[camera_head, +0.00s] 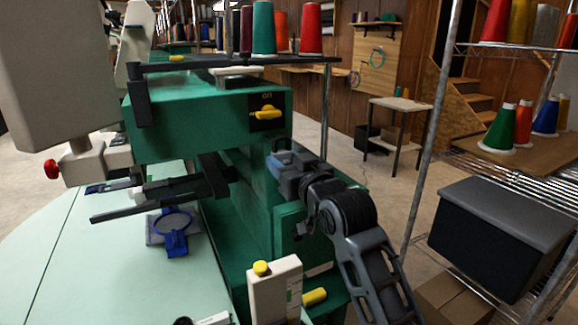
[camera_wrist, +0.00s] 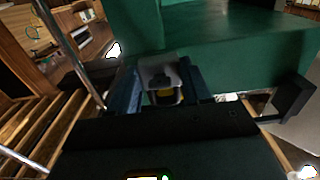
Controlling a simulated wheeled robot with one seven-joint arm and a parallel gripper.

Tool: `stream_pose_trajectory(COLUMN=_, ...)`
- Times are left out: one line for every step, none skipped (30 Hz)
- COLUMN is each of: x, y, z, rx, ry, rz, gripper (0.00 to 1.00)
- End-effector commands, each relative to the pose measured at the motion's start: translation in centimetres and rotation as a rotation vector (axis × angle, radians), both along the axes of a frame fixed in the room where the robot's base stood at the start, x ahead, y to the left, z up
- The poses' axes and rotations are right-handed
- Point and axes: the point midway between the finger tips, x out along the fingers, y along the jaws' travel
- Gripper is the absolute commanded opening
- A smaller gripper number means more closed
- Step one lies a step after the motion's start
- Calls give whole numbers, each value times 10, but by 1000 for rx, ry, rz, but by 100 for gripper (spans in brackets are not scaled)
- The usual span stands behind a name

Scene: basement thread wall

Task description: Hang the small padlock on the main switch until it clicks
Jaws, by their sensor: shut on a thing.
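The main switch (camera_head: 266,113) is a yellow knob on a black plate on the front of the green machine head, with white lettering above it. My gripper (camera_head: 281,154) is just below the switch and slightly to its right, close to the machine's green side. In the wrist view, the dark blue fingers of my gripper (camera_wrist: 160,92) are shut on a small grey and dark thing with a yellow part, apparently the padlock (camera_wrist: 163,73). Its shackle is hard to make out. In the head view the padlock is mostly hidden or too small to tell. I see it apart from the switch knob.
A green machine body (camera_head: 240,185) stands beside my arm, with a pale table (camera_head: 100,265) at left. A beige box with a yellow button (camera_head: 273,287) stands in front. A wire shelf (camera_head: 545,165) with thread cones is at right.

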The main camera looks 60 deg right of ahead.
Motion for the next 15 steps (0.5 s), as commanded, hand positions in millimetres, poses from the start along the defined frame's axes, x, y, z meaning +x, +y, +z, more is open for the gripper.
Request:
stream_pose_trajectory(x=4, y=-3, z=-1, rx=0, ry=-3, rz=0, gripper=18)
stream_pose_trajectory(x=6, y=-5, z=-1, rx=0, ry=-3, rz=-1, gripper=18)
stream_pose_trajectory(x=9, y=-7, z=-2, rx=0, ry=-2, rz=-1, gripper=18)
stream_pose_trajectory(x=11, y=-9, z=-2, rx=0, ry=-2, rz=-1, gripper=18)
stream_pose_trajectory(x=13, y=-10, z=-3, rx=0, ry=-2, rz=-1, gripper=18)
stream_pose_trajectory(x=16, y=-13, z=-3, rx=0, ry=-2, rz=-1, gripper=18)
stream_pose_trajectory(x=18, y=-14, z=-3, rx=0, ry=-2, rz=-1, gripper=18)
stream_pose_trajectory(x=20, y=-16, z=-3, rx=0, ry=-2, rz=-2, gripper=18)
stream_pose_trajectory(x=23, y=-18, z=-3, rx=0, ry=-3, rz=-1, gripper=18)
stream_pose_trajectory(x=25, y=-20, z=-3, rx=0, ry=-2, rz=-1, gripper=18)
stream_pose_trajectory(x=28, y=-21, z=-3, rx=0, ry=-2, rz=-1, gripper=18)
stream_pose_trajectory(x=30, y=-23, z=-2, rx=0, ry=-3, rz=-1, gripper=18)
stream_pose_trajectory(x=33, y=-25, z=-3, rx=0, ry=-3, rz=-1, gripper=18)
stream_pose_trajectory(x=35, y=-27, z=-3, rx=0, ry=-3, rz=-1, gripper=18)
stream_pose_trajectory(x=37, y=-29, z=-3, rx=0, ry=-3, rz=-1, gripper=18)
